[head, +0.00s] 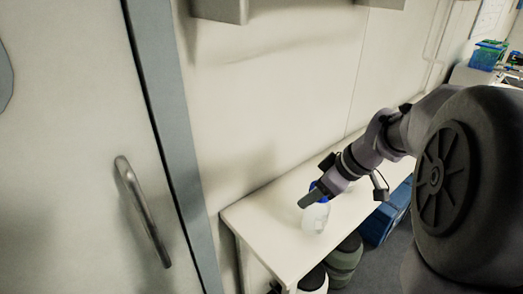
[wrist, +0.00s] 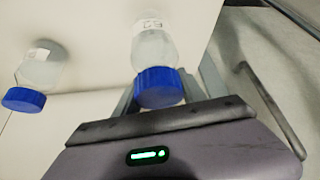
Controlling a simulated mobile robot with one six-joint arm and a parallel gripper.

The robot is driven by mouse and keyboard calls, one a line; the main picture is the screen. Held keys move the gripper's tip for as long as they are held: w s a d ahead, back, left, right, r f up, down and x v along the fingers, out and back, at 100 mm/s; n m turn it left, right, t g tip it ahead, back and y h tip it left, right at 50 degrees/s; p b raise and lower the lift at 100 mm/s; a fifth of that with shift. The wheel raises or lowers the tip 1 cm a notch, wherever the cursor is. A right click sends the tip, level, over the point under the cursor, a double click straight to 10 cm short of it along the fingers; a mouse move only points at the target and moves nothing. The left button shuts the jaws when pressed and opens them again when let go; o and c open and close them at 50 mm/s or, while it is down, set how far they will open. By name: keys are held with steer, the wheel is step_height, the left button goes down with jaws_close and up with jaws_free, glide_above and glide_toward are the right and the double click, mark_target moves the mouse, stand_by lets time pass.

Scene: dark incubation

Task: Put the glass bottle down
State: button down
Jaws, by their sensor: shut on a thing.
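A clear glass bottle with a blue cap (wrist: 152,48) and a white label is held at its cap by my gripper (wrist: 158,92). In the head view this bottle (head: 315,217) hangs upright below my gripper (head: 313,197), over the near end of a white bench (head: 262,222). I cannot tell whether its base touches the bench. A second bottle with a blue cap (wrist: 38,68) stands to the left in the wrist view, apart from the held one; my arm mostly hides it in the head view.
A door with a metal handle (head: 143,212) is at the left. Dark-lidded containers (head: 344,262) and a blue crate (head: 382,222) are under the bench. The bench surface around the held bottle is clear toward its near end.

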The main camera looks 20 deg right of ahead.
steer(key=w+a+f+b, duration=0.1)
steer(key=w+f+b, duration=0.1)
steer(key=w+f, duration=0.2)
steer(key=shift+w, duration=1.1)
steer(key=c, duration=0.6)
jaws_free()
